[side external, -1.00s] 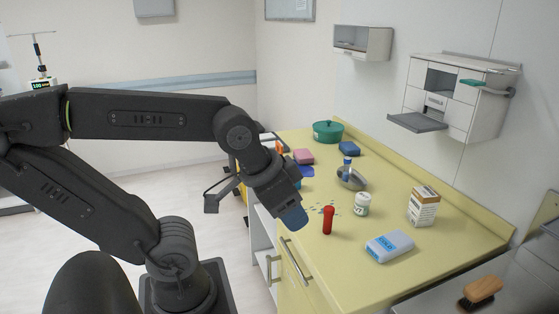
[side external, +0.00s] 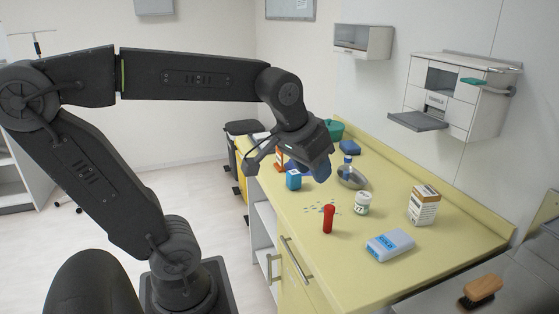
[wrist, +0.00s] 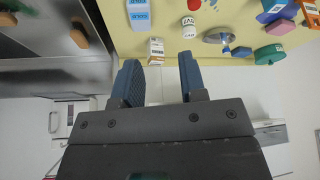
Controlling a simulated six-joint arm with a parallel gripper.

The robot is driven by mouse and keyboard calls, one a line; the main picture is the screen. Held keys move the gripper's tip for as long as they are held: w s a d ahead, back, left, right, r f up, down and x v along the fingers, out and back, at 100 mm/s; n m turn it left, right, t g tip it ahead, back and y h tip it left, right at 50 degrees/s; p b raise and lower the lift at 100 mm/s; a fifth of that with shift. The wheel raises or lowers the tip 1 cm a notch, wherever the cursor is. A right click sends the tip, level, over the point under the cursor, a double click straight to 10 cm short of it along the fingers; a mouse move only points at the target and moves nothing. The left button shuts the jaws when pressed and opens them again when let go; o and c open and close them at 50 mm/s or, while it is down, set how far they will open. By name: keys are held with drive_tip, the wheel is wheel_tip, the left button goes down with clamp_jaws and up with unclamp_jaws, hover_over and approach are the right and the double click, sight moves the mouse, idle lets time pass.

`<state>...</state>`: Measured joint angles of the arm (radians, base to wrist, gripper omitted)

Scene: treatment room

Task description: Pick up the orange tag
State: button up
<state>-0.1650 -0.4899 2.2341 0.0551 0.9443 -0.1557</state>
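I cannot pick out the orange tag for certain. A patch of small scattered flat pieces (side external: 322,208) lies on the yellow counter (side external: 300,228), behind the red tube (side external: 328,219); they are too small for me to tell an orange one. My gripper (side external: 321,172) is above the counter, behind and to the left of the metal bowl (side external: 351,178). In the wrist view, the two blue fingers of my gripper (wrist: 161,78) stand apart with nothing between them.
An orange item (side external: 279,159) is partly hidden by my arm. A green pot (side external: 336,130) stands at the back.

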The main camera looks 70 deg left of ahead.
drive_tip(key=w+a+r+n+g+y, duration=0.2)
drive_tip(key=w+a+n, duration=0.3)
drive_tip(key=w+a, duration=0.6)
drive_tip(key=n+g+y, duration=0.1)
drive_tip(key=n+g, duration=0.2)
drive_tip(key=n, duration=0.7)
hover_over(279, 156)
drive_tip(key=d, duration=0.3)
wheel_tip(279, 156, down, 15)
drive_tip(key=shift+a+x, duration=0.2)
drive_tip(key=shift+x, duration=1.25)
drive_tip(key=shift+a+x, duration=0.25)
drive_tip(key=shift+x, duration=1.25)
drive_tip(key=shift+w+r, duration=0.2)
drive_tip(key=shift+r, duration=0.05)
drive_tip(key=shift+c, duration=0.3)
clamp_jaws()
